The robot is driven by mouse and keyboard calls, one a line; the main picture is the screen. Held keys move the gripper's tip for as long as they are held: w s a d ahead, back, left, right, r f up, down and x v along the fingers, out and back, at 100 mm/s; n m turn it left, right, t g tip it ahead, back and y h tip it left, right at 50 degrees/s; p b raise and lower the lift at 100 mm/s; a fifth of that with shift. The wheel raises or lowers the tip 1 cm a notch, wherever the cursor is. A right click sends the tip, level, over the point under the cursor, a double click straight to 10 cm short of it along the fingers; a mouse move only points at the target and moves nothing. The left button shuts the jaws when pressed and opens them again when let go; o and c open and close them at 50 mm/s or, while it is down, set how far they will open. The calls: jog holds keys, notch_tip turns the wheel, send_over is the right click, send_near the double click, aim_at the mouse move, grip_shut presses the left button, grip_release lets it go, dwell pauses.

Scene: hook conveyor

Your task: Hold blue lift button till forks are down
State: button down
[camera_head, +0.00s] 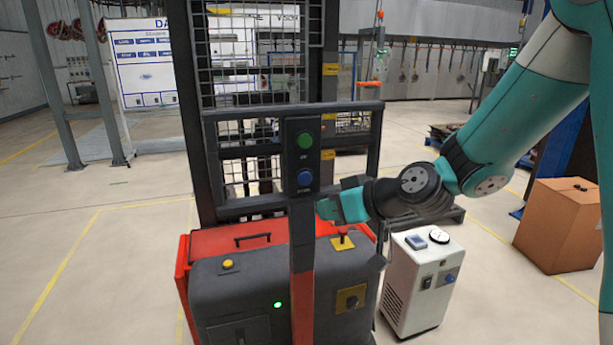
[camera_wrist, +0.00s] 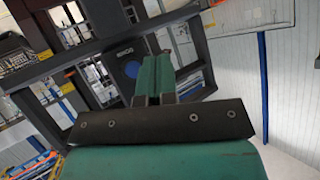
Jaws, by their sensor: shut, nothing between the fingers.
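The blue lift button (camera_head: 305,178) is on a dark upright panel (camera_head: 292,155), below a green button (camera_head: 305,140). The blue button also shows in the wrist view (camera_wrist: 131,69), just left of my fingertips. My gripper (camera_head: 322,209) is shut and empty, to the right of and a little below the blue button in the head view. In the wrist view its teal fingers (camera_wrist: 155,75) are together and point toward the panel. They look apart from the button, but I cannot tell the exact gap. The forks do not show clearly in either view.
The red and grey lift truck body (camera_head: 235,290) stands below the panel, with a mesh mast (camera_head: 250,50) behind. A white cabinet (camera_head: 418,285) stands to the right, and a cardboard box (camera_head: 560,228) farther right. Open floor (camera_head: 110,260) lies to the left.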

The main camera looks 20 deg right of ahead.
aim_at(305, 178)
jog(key=shift+w+p, duration=1.3)
jog(key=shift+w, duration=3.15)
jog(key=shift+w, duration=0.15)
jog(key=shift+w, duration=0.25)
jog(key=shift+w+b, duration=0.3)
jog(key=shift+w, duration=0.1)
jog(key=shift+s, duration=0.1)
dwell(1.7)
jog(key=shift+s+b, duration=0.5)
jog(key=shift+s, duration=0.25)
